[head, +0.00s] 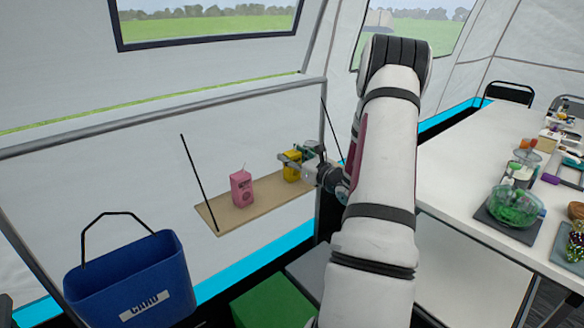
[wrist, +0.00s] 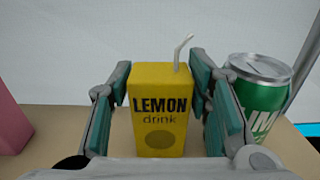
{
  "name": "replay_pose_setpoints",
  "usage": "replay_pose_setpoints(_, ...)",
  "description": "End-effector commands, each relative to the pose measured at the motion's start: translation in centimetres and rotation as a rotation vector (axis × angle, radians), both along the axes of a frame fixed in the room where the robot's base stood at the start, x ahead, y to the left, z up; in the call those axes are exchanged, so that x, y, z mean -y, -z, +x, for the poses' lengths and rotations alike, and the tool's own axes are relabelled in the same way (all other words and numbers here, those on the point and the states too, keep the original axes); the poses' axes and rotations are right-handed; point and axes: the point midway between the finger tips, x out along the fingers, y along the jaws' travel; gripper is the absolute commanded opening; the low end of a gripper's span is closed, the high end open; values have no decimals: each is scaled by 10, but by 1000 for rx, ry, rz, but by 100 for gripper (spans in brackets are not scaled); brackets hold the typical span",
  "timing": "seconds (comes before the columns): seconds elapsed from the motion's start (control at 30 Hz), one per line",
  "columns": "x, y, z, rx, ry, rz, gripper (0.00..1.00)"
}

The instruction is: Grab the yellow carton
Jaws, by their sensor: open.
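The yellow carton (wrist: 158,120) stands upright on a wooden shelf, with "LEMON drink" on its front and a bent white straw on top. In the head view the yellow carton (head: 292,168) is at the right part of the shelf, partly covered by my gripper (head: 287,158). In the wrist view my gripper (wrist: 160,110) is open, with one teal-padded finger on each side of the carton. Narrow gaps show between the pads and the carton, a smaller one on the right.
A green can (wrist: 262,95) stands close to the right finger. A blue bin (head: 130,275) is at lower left. A white table (head: 460,170) with several items is at right.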

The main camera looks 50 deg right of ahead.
Motion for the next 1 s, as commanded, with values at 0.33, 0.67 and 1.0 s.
replay_pose_setpoints(0.33,1,0,1,-1,1,0,24)
replay_pose_setpoints(0.67,1,-1,1,-1,1,-1,24)
replay_pose_setpoints(1.0,0,-30,1,1,0,-2,24)
